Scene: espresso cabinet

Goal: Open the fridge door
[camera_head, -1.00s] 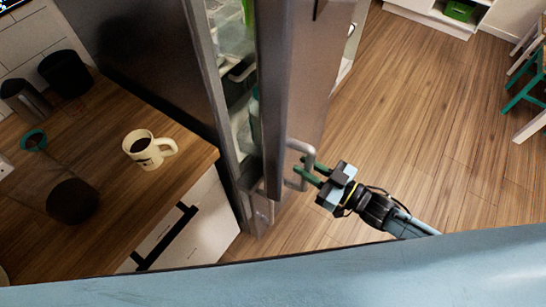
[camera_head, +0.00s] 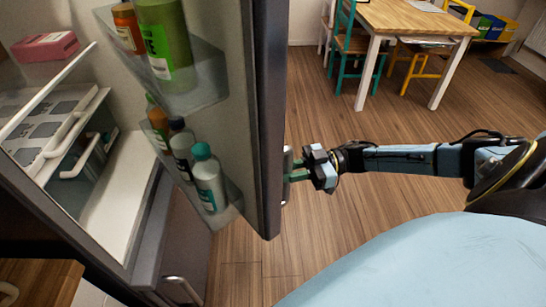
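The fridge door (camera_head: 271,120) stands open, seen nearly edge-on, with its inner shelves of bottles facing left. The fridge interior (camera_head: 60,120) shows at the left, with shelves and a drawer. My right gripper (camera_head: 293,172) is at the door's handle (camera_head: 287,165) on the outer side of the door. Its green fingers reach the handle, but the door edge and the angle hide whether they are closed around it. My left gripper is not in view.
Bottles (camera_head: 208,178) sit in the door shelves. A lower handle (camera_head: 182,289) is on the panel below the fridge. A wooden table (camera_head: 405,18) with chairs (camera_head: 355,50) stands at the back right. The floor between is clear. A wooden counter edge (camera_head: 40,281) is at the lower left.

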